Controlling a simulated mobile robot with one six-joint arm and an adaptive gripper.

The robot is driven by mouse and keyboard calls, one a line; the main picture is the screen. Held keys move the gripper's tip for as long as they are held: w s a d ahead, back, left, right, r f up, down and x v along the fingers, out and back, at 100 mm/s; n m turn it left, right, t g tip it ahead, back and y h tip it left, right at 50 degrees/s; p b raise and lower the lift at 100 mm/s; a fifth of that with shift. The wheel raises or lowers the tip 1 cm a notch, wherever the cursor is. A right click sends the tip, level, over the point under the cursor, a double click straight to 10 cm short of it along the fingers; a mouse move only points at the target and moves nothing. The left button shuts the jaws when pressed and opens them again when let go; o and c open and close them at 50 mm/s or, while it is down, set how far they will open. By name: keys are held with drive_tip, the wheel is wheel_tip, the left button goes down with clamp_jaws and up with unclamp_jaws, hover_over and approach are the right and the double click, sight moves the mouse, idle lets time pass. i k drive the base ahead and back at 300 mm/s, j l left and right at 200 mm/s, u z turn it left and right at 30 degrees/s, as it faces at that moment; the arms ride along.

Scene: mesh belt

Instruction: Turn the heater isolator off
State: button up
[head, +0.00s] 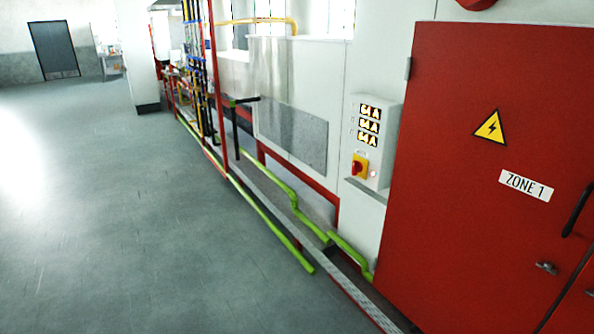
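The isolator is a red rotary handle on a yellow plate (359,166), low on a pale grey wall box (383,150) in the head view. The handle looks roughly upright, but its exact angle is too small to tell. Above it on the same box are several lit displays (369,127), each seeming to read "64 A". A small round light or button sits to the right of the yellow plate. My gripper is not in view.
A red cabinet (450,190) marked "ZONE 1" stands right of the box, with a black handle (578,208). Green pipes (290,195) and a low metal channel (330,265) run along the wall's foot. The grey floor (130,220) at left is clear.

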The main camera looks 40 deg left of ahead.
sight(358, 166)
drive_tip(key=u, duration=1.1)
drive_tip(key=i+j+z, duration=0.1)
drive_tip(key=i, duration=0.45)
drive_tip(key=i+j+z, duration=0.1)
drive_tip(key=i, duration=0.4)
drive_tip(key=i+j+z, duration=0.1)
drive_tip(key=i, duration=0.45)
drive_tip(key=i+j+z, duration=0.1)
drive_tip(key=i+j, duration=0.2)
drive_tip(key=i, duration=0.2)
drive_tip(key=i+j+z, duration=0.1)
drive_tip(key=i+j, duration=0.15)
drive_tip(key=i, duration=0.25)
drive_tip(key=i+l, duration=0.2)
